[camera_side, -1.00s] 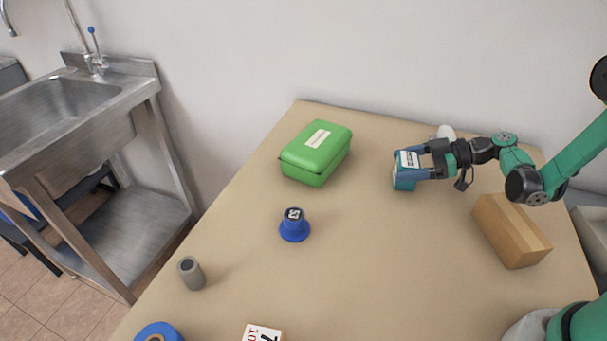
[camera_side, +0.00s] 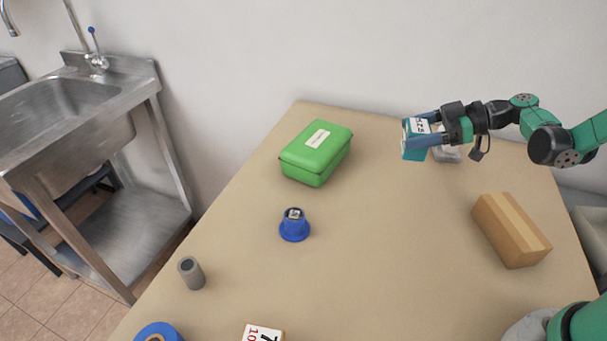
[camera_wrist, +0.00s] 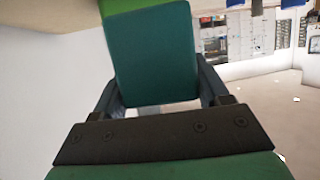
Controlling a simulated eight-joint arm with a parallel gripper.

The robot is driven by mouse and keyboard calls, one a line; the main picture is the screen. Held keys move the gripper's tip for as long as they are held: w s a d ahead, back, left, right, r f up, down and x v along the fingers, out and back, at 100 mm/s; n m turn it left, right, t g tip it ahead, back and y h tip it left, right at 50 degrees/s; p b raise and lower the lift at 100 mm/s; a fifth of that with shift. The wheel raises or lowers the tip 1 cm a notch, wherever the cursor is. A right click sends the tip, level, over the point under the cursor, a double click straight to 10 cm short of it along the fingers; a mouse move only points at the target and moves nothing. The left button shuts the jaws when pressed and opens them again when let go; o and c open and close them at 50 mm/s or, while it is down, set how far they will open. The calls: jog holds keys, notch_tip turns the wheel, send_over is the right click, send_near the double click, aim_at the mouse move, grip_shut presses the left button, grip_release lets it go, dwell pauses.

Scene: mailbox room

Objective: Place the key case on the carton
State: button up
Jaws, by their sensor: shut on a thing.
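The key case, a teal block with a white printed label (camera_side: 414,149), is held at the far right of the table in the side view. My gripper (camera_side: 424,132) is shut on it, with a finger on either side, and holds it above the tabletop. In the wrist view the teal case (camera_wrist: 152,55) fills the space between my two fingers, and its plain teal face shows. The carton (camera_side: 511,231), a brown box with a lighter tape strip, lies on the right side of the table, apart from the case and nearer the camera. Its top is bare.
A green case with a label (camera_side: 316,156) sits left of my gripper. A blue round-based object (camera_side: 294,227), a grey cylinder (camera_side: 191,273), a blue roll (camera_side: 159,332) and a number card (camera_side: 263,333) lie nearer. A pale object (camera_side: 447,154) is behind my gripper. The table's middle is clear.

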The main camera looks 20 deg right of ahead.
notch_tip(320, 180, up, 11)
jog(key=shift+r, duration=0.1)
jog(key=m+t+h, duration=0.5)
jog(key=m+h, duration=0.2)
send_over(419, 126)
jog(key=s+a, duration=0.1)
jog(key=a, duration=0.2)
notch_tip(419, 126, down, 5)
jog(key=shift+s+a+r+m+t+h, duration=0.2)
jog(key=shift+s+r+m+h, duration=0.15)
jog(key=shift+m+h, duration=0.35)
jog(key=shift+s+a+r+m+t+h, duration=0.1)
jog(key=shift+s+a+r+m+h, duration=0.25)
jog(key=shift+m+h, duration=0.35)
jog(key=shift+s+a+r+m+t+h, duration=0.1)
jog(key=shift+s+r+m+h, duration=0.3)
jog(key=shift+m+h, duration=0.25)
jog(key=shift+w, duration=0.1)
